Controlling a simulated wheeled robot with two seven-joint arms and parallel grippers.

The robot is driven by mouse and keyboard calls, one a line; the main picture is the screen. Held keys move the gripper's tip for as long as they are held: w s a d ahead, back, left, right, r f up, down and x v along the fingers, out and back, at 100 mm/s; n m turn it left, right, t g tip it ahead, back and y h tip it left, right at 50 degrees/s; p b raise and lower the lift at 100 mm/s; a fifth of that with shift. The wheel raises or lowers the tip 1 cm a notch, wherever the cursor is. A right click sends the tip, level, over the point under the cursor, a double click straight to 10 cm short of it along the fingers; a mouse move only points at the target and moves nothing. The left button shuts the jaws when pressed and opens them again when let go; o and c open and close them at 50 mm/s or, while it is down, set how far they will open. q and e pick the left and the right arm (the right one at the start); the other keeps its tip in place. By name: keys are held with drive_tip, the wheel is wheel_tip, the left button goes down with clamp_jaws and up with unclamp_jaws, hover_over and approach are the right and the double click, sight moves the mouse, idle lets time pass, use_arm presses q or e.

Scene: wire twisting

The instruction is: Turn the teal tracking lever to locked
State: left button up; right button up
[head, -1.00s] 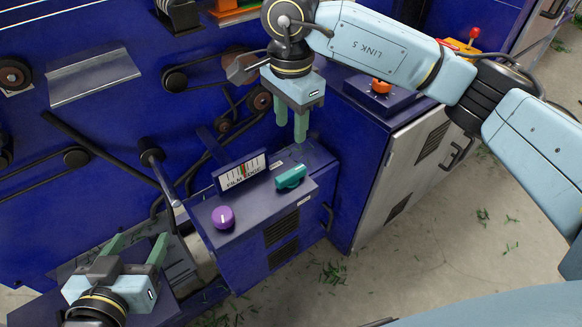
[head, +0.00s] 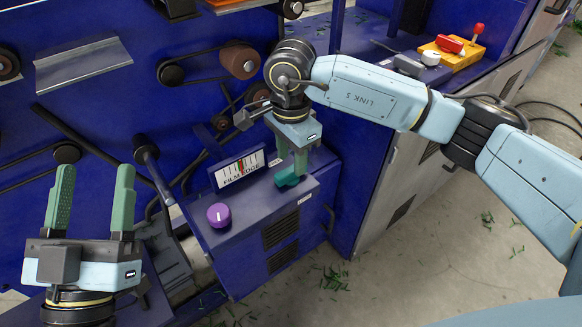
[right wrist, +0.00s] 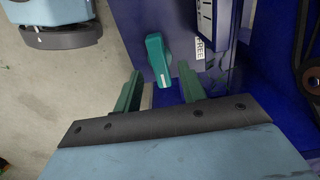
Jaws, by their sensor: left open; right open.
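The teal tracking lever (head: 287,179) sits on top of the blue control box (head: 250,215), right of the film edge gauge (head: 240,170). My right gripper (head: 291,172) is open just above the lever, its fingers pointing down and partly hiding it. In the right wrist view the lever (right wrist: 156,56) lies ahead of the gap between the open fingers (right wrist: 160,71), apparently not gripped. A label reading FREE (right wrist: 200,49) is beside it. My left gripper (head: 94,170) is open and empty at lower left, fingers pointing up, away from the lever.
A purple knob (head: 218,214) stands on the same box, left of the lever. The blue machine wall with belts and rollers (head: 239,60) is behind. A yellow unit with a red lever (head: 460,48) is at the upper right. Open floor lies at the front right.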

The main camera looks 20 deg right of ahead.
sight(291, 173)
use_arm(q)
drive_tip(key=shift+s+a+r+t+b, duration=0.15)
drive_tip(key=shift+s+r+t+b, duration=0.35)
drive_tip(key=shift+t, duration=0.4)
use_arm(e)
drive_tip(key=shift+f, duration=1.35)
use_arm(q)
drive_tip(key=shift+r, duration=0.1)
use_arm(e)
clamp_jaws()
